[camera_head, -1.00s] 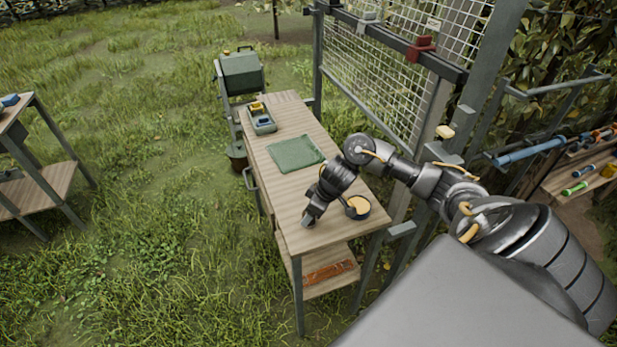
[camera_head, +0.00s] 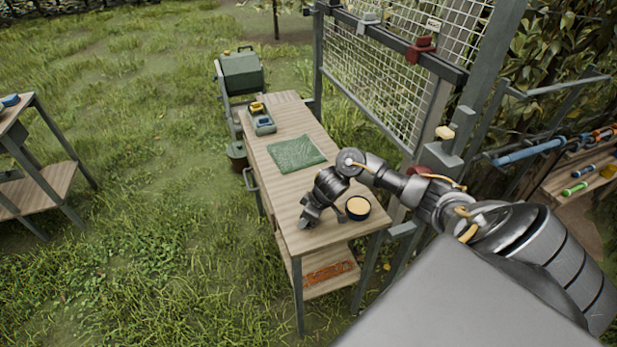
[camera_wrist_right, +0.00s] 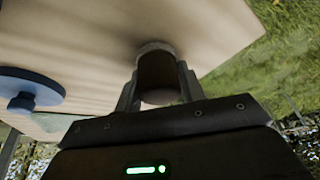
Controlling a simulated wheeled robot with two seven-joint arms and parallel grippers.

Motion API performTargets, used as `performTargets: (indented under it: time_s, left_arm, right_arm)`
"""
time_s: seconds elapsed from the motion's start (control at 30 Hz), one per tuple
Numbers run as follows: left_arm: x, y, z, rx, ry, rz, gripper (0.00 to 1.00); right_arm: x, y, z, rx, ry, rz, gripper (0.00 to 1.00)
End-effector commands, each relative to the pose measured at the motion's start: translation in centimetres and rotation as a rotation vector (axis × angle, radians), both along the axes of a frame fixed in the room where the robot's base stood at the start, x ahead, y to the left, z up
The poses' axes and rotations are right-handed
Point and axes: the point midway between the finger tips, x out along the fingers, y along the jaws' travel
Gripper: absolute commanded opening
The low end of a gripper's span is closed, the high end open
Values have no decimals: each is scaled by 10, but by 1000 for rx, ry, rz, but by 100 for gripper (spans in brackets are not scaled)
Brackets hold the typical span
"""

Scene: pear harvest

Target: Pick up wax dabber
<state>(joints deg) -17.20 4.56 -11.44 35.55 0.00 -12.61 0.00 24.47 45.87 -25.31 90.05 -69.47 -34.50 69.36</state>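A dark, short cylinder with a paler rim, which looks like the wax dabber (camera_wrist_right: 157,72), stands against the wooden table top in the right wrist view. My right gripper (camera_wrist_right: 160,88) has one finger on each side of it; whether both fingers press on it I cannot tell. In the head view my right gripper (camera_head: 305,223) points down at the near left part of the workbench (camera_head: 335,228) and hides the dabber. A round dark tin with an orange-yellow top (camera_head: 357,207) stands just right of the gripper. My left gripper is not in view.
A green cloth (camera_head: 296,154) lies mid-bench, with a small grey-blue box (camera_head: 262,121) behind it. A wire mesh panel (camera_head: 385,75) borders the bench's right side. A blue round thing with a knob (camera_wrist_right: 28,92) shows left in the wrist view. Grass lies left of the bench.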

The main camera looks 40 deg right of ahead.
Motion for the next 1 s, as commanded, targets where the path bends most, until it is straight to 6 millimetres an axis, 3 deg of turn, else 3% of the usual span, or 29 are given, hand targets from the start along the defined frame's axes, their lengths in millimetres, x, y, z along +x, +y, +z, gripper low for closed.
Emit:
performTargets:
  time_s: [0.1, 0.53, 0.7, 1.0]
  left_arm:
    - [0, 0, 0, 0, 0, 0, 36]
    - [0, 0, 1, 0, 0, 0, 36]
    - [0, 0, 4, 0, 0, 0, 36]
    - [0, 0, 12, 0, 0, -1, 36]
  right_arm:
    - [0, 0, 0, 0, 0, 0, 17]
    - [1, 0, 10, 1, -2, 1, 17]
    - [1, 0, 34, -1, -4, 2, 17]
    - [-50, 8, 95, -4, -4, 6, 17]
